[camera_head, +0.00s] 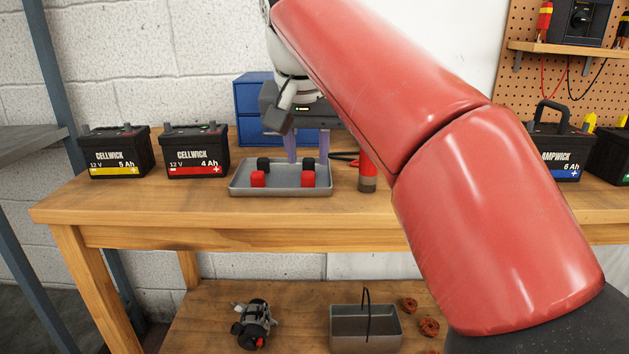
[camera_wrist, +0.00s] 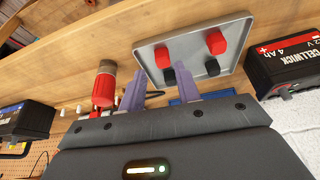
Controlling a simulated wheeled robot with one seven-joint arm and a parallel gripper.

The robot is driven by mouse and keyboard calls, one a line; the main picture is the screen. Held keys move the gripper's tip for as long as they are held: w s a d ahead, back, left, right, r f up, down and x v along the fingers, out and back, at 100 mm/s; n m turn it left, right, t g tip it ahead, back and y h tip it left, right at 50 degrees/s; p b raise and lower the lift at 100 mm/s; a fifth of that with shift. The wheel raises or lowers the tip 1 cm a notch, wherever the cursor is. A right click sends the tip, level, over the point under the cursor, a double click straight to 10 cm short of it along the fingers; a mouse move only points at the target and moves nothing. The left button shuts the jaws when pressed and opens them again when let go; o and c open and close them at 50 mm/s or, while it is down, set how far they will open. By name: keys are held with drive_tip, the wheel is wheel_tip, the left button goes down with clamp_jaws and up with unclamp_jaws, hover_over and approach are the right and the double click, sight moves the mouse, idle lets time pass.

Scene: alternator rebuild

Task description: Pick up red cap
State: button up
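Two red caps stand in a shallow grey tray (camera_head: 280,191) on the workbench, the left red cap (camera_head: 258,179) and the right red cap (camera_head: 309,180). The other red cap (camera_wrist: 215,42) lies to the right. No cap is held.
A red-and-grey cylindrical tool (camera_head: 367,172) stands right of the tray. Batteries (camera_head: 194,152) stand to the left, and another battery (camera_head: 556,152) to the right. Blue drawers (camera_head: 252,97) stand behind. The bench front left of the tray is clear.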

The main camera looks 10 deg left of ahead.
sight(308, 175)
drive_tip(key=b+x, duration=0.1)
drive_tip(key=x, duration=0.4)
drive_tip(key=shift+w+a, duration=0.15)
drive_tip(key=c, duration=0.5)
drive_tip(key=shift+r, duration=0.1)
wheel_tip(308, 175, up, 9)
drive_tip(key=shift+w+a+f+p, duration=0.15)
drive_tip(key=shift+f+p, duration=0.1)
drive_tip(key=shift+p, duration=0.95)
drive_tip(key=shift+r, duration=0.7)
